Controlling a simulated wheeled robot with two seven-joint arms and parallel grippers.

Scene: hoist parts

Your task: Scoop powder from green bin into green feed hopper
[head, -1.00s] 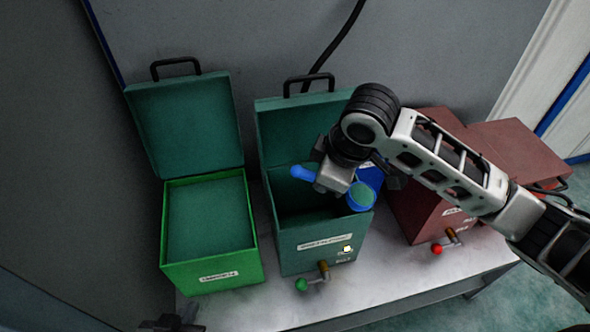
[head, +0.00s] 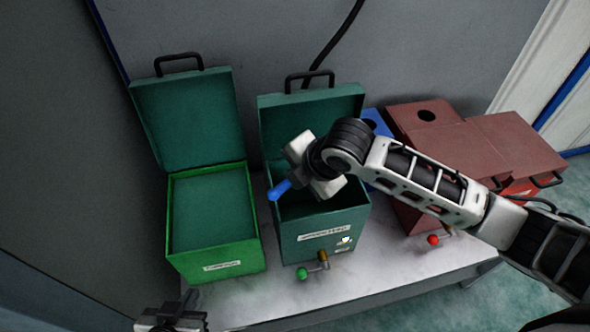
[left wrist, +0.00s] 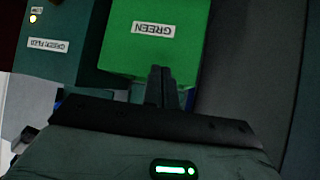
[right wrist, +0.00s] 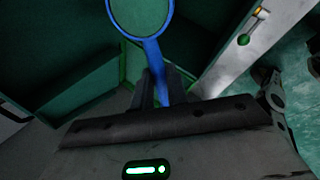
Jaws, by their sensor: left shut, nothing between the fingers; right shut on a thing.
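The bright green bin (head: 217,255) stands at the left with its lid open and green powder (head: 210,208) inside; its label also shows in the left wrist view (left wrist: 151,50). The darker green feed hopper (head: 320,240) stands right of it, lid open. My right gripper (head: 305,180) is over the hopper's opening, shut on the blue scoop (head: 280,188). My left gripper (head: 182,312) is shut and empty in front of the bin, also in the left wrist view (left wrist: 162,85).
The hopper has a crank with a green knob (head: 303,273) at its front. Dark red boxes (head: 450,135) and a part of a blue one (head: 376,124) stand to the right. My right arm crosses over the red boxes. The table's front strip (head: 370,278) is clear.

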